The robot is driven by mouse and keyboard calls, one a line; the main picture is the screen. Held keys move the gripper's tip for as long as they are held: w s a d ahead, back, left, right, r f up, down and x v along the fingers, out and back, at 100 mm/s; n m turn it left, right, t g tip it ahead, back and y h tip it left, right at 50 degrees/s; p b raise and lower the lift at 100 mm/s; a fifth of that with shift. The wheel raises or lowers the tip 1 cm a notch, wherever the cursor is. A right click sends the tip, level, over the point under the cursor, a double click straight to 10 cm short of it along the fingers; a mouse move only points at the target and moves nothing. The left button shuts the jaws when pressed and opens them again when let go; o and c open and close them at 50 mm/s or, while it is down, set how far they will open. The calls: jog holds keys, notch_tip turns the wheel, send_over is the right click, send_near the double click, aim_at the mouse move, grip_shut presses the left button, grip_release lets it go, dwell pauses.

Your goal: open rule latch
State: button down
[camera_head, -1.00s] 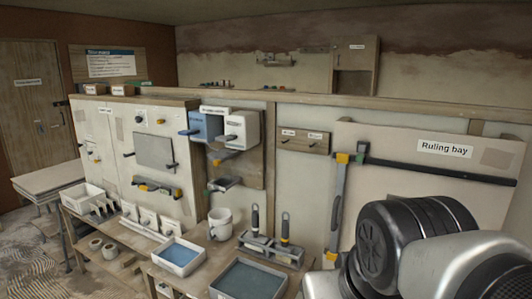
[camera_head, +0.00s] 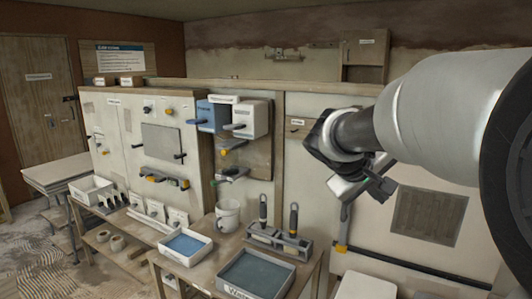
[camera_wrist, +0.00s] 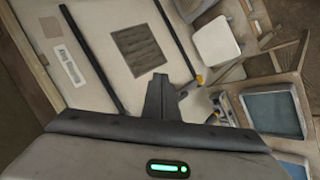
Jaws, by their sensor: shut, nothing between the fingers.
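On the ruling bay board (camera_head: 400,225), a black lower rail (camera_head: 415,266) has a yellow fitting (camera_head: 340,247) at its left end. I cannot tell for sure which part is the rule latch. A grey upright piece seems to run up from this fitting, partly hidden by my gripper (camera_head: 347,205). In the wrist view, my gripper (camera_wrist: 160,78) is shut and empty in front of the board. The lower rail (camera_wrist: 178,38) ends in the yellow fitting (camera_wrist: 198,80), just right of my fingers. The upper rail (camera_wrist: 90,55) lies to their left. I see no clear contact.
A dark ribbed patch (camera_head: 430,215) is on the board. A white seat-like block (camera_head: 365,285) stands low in front of it. Left of the bay, the bench holds a tool rack (camera_head: 278,243), a blue tray (camera_head: 255,272) and a mug (camera_head: 228,215). My arm hides the board's upper part.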

jog(key=w+a+r+n+t+h+b, duration=0.1)
jog(key=w+a+n+t+h, duration=0.1)
jog(key=w, duration=1)
jog(key=w+a+n+t+h+b, duration=0.1)
jog(key=w+a+n+t+h, duration=0.1)
jog(key=w, duration=0.9)
jog(key=shift+w+r+n+t+h+b, duration=0.35)
jog(key=shift+n+t+h, duration=0.25)
jog(key=shift+n+t, duration=0.5)
jog(key=shift+w+d, duration=0.1)
jog(key=shift+d, duration=0.05)
jog(key=w+d+p, duration=0.3)
jog(key=w+d, duration=0.1)
jog(key=d, duration=0.6)
jog(key=shift+d, duration=0.3)
jog(key=shift+w+f+b, duration=0.1)
jog(key=shift+f+b, duration=0.1)
jog(key=shift+b, duration=0.25)
